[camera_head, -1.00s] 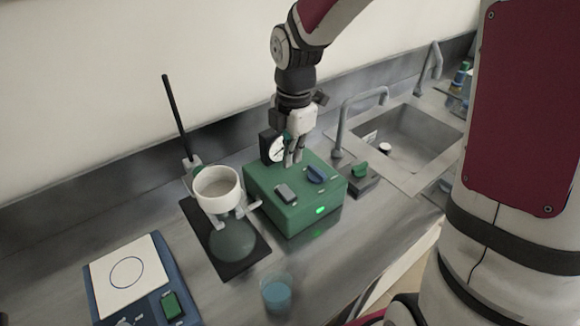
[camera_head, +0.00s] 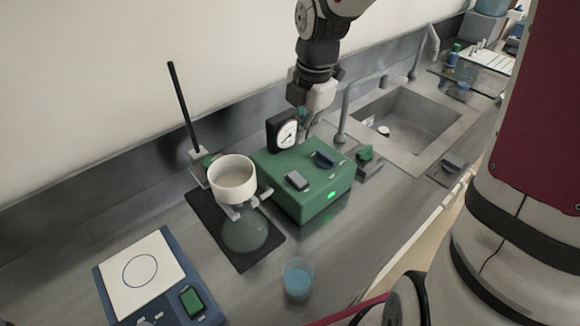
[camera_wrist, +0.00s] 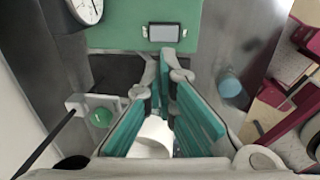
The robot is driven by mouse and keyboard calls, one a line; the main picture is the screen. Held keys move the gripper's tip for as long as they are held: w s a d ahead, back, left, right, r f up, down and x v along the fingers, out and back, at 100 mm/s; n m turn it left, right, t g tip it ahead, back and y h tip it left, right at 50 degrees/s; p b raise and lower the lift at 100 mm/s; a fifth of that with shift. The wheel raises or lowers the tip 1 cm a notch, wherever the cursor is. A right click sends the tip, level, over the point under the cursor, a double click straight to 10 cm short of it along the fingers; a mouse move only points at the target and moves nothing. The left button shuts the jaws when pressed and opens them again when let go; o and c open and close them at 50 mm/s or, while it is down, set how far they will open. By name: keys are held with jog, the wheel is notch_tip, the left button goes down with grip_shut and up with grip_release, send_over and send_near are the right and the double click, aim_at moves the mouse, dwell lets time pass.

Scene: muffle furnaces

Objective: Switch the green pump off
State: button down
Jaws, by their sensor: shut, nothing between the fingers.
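The green pump (camera_head: 310,200) stands on the bench, with a lit green lamp (camera_head: 332,194) on its front. I cannot tell the switch's tilt.
A white funnel (camera_head: 232,176) on a flask and stand is left of the pump. A beaker of blue liquid (camera_head: 297,280) stands in front. A small green-knobbed valve (camera_head: 365,154) and the sink (camera_head: 410,120) are to the right. A blue-framed hotplate (camera_head: 190,300) is front left.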

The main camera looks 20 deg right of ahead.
aim_at(296, 177)
jog(key=shift+d, duration=0.1)
dwell(0.3)
jog(key=f+b, duration=0.1)
jog(key=f, duration=0.3)
jog(key=w+f+b, duration=0.1)
jog(key=f, duration=0.4)
jog(key=w+f+b, duration=0.1)
jog(key=f, duration=0.4)
jog(key=shift+a, duration=0.35)
jog(key=shift+r, duration=0.1)
jog(key=shift+w+a+f+g, duration=0.15)
jog(key=shift+f+g, duration=0.15)
jog(key=shift+f, duration=0.05)
jog(key=shift+s, duration=0.2)
